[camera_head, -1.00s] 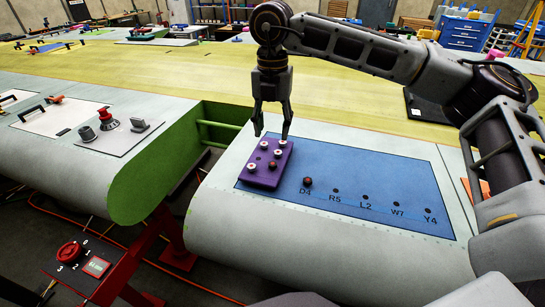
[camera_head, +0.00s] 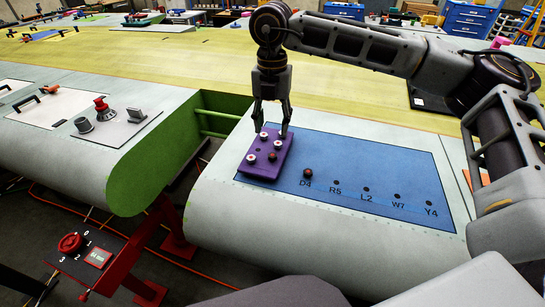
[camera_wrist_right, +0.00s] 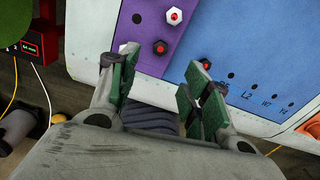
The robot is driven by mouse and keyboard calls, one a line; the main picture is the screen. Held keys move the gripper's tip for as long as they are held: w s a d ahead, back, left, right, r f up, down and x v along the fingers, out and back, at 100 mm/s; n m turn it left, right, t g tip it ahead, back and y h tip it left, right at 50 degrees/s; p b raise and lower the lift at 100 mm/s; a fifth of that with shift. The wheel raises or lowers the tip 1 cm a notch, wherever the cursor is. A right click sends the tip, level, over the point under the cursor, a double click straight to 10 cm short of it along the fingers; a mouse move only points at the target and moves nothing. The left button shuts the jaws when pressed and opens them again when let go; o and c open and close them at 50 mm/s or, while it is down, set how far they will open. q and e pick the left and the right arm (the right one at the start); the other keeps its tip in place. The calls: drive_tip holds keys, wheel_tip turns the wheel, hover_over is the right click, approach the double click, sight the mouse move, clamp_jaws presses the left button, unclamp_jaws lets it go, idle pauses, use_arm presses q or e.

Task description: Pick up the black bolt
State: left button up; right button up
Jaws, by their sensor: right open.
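A black bolt (camera_head: 271,157) with a reddish top stands in the purple block (camera_head: 256,172), along with several white bolts (camera_head: 263,136). In the right wrist view this black bolt (camera_wrist_right: 160,47) shows ahead of the fingers, near the block's edge. A similar black bolt (camera_head: 308,173) stands at the hole marked D4 on the blue panel; it also shows in the wrist view (camera_wrist_right: 205,64). My right gripper (camera_head: 270,128) is open and empty, pointing down over the far end of the block; in the wrist view its fingers (camera_wrist_right: 160,62) are spread apart. My left gripper is not in view.
The blue panel (camera_head: 370,165) has a row of holes marked D4, R5, L2, W7 and Y4. A gap with a green frame (camera_head: 215,120) separates the two wing sections. A red dial box (camera_head: 75,245) stands at lower left.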

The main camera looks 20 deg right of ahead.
hover_over(273, 154)
drive_tip(key=shift+s+a+f+p, duration=0.1)
drive_tip(key=shift+f+p, duration=0.1)
drive_tip(key=shift+f, duration=1.25)
drive_tip(key=shift+s+f+p, duration=0.1)
drive_tip(key=shift+f+p, duration=0.1)
drive_tip(key=shift+f, duration=1.25)
drive_tip(key=shift+f, duration=0.15)
drive_tip(key=shift+f+p, duration=0.75)
drive_tip(key=shift+f, duration=0.5)
drive_tip(key=shift+w+f, duration=0.1)
drive_tip(key=shift+f, duration=1.1)
clamp_jaws()
